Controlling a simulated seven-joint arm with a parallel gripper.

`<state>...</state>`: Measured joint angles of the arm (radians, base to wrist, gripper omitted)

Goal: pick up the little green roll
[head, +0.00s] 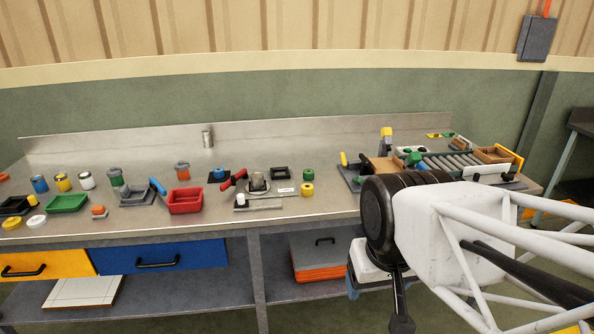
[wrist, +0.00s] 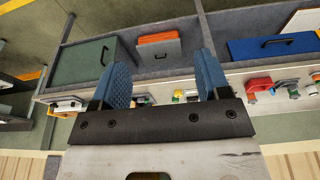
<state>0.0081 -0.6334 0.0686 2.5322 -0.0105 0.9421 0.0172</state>
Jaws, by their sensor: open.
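The little green roll (head: 308,173) stands on the steel bench top, right of a small black tray and just behind a yellow roll (head: 307,190). In the head view my gripper is mostly hidden by my arm, in front of the bench and apart from the roll.
A red tray (head: 186,207), a green tray (head: 67,204) and several jars stand left on the bench. A roller conveyor (head: 455,163) with wooden boxes is at the right. Drawers, including a blue one (head: 160,257), and a shelf lie below. Bare steel lies in front of the yellow roll.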

